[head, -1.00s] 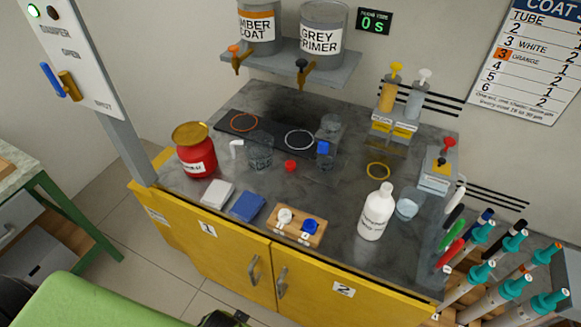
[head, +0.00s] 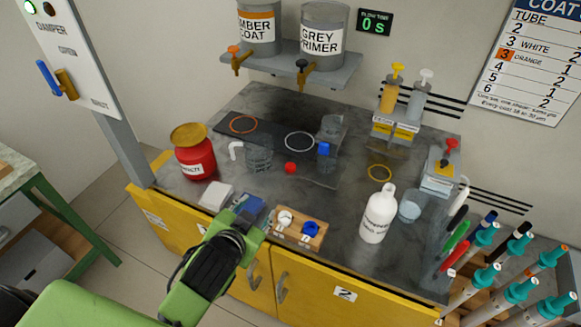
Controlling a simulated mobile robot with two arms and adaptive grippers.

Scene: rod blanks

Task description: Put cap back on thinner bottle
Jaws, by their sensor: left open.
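The white bottle (head: 377,218), with a label too blurred to read fully, stands upright at the front right of the bench; its narrow white top shows no separate coloured cap. My left gripper (head: 247,208) is open above the front edge of the bench, over the blue pad, and apart from both red piece and bottle. Its fingertips are small and dark here. My right gripper is not in view.
A wooden block (head: 300,232) with a white and a blue knob sits right of my left gripper. A clear beaker (head: 259,155) and a red can (head: 195,158) stand behind it. A clear cup (head: 411,207) is beside the bottle. Bare bench lies between the red piece and bottle.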

